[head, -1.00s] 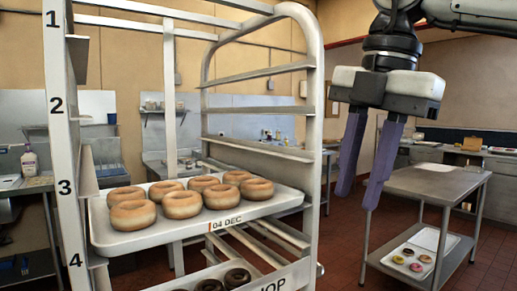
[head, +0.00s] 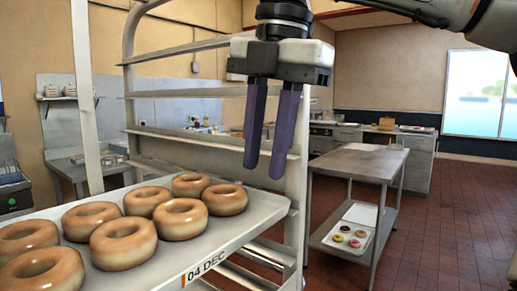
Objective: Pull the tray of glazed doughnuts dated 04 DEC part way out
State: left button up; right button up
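The tray (head: 240,226) dated 04 DEC is a pale tray at the lower left, resting in the rack. Its label (head: 206,266) is on its front edge. Several glazed doughnuts (head: 180,218) stand on it. Its left part is cut off by the picture's edge. My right gripper (head: 264,170) hangs pointing down, its two purple fingers apart with nothing between them. In the picture its fingertips are just above the tray's right end, apart from it. My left gripper is not in view.
The rack's right-hand frame (head: 297,150) stands behind the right gripper. A steel table (head: 365,163) stands to the right, with a small tray of coloured doughnuts (head: 333,238) on its lower shelf. The red tiled floor at the right is clear.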

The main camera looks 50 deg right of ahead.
aim_at(254, 226)
jog(key=f, duration=0.3)
jog(key=w+f, duration=0.1)
jog(key=f, duration=0.6)
jog(key=shift+w+f+b, duration=0.15)
jog(key=shift+w+b, duration=0.2)
jog(key=shift+w, duration=0.05)
jog(key=shift+a, duration=0.1)
jog(key=shift+c, duration=0.2)
grip_shut()
dwell(0.7)
